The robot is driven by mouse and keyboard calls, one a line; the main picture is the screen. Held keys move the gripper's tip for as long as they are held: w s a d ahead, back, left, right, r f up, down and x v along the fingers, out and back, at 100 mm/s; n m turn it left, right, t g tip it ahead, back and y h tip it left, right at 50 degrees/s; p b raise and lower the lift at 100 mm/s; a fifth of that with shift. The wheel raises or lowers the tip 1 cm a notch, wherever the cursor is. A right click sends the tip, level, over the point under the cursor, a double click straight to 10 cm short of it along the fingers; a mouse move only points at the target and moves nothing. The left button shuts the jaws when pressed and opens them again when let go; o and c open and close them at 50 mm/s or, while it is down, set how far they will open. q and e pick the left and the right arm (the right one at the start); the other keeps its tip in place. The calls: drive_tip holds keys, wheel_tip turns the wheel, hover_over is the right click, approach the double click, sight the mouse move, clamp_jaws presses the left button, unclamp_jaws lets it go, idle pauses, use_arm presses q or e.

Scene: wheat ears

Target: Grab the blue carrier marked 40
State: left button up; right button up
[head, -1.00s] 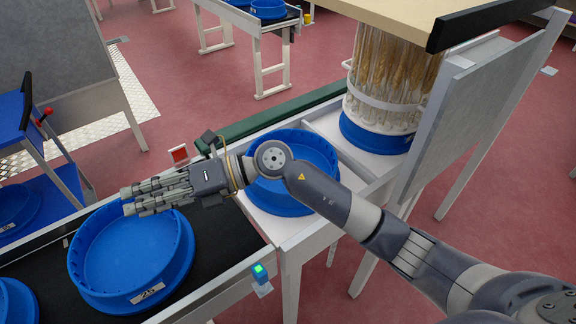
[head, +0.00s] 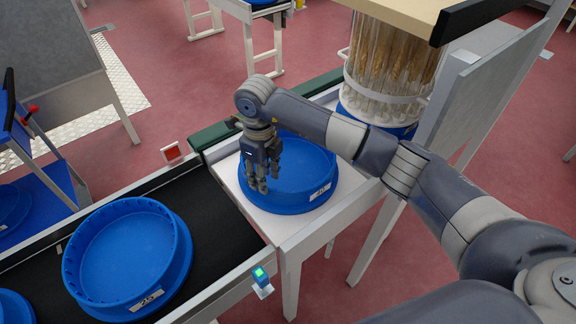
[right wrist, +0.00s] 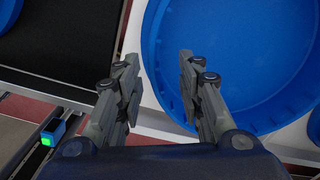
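A round blue carrier (head: 300,178) with a white label (head: 320,192) stands on the white table section; the label's number is too small to read surely. My right gripper (head: 257,188) points down at the left side of this carrier. In the right wrist view the same carrier (right wrist: 240,60) fills the right half. There my right gripper (right wrist: 158,78) is open, with one finger over the carrier's inside and the other outside its left wall. Contact cannot be told. My left gripper is out of view.
Another blue carrier (head: 128,256), its label apparently reading 25, sits on the black conveyor (head: 215,225), with part of another at the lower left. A carrier of wheat ears (head: 385,75) stands behind right. A grey panel (head: 480,100) rises at the right.

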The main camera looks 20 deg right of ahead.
sight(265, 200)
drive_tip(key=shift+s+a+f+p, duration=0.1)
drive_tip(key=shift+f+p, duration=0.3)
drive_tip(key=shift+f, duration=0.25)
drive_tip(key=f, duration=0.1)
drive_tip(key=f+p, duration=0.1)
drive_tip(key=f, duration=0.1)
drive_tip(key=shift+s+a+f, duration=0.15)
drive_tip(key=shift+s+f, duration=0.05)
drive_tip(key=shift+f, duration=0.5)
drive_tip(key=shift+w, duration=0.1)
drive_tip(key=shift+c, duration=0.5)
clamp_jaws()
drive_tip(key=shift+w+r, duration=0.1)
drive_tip(key=shift+r, duration=0.05)
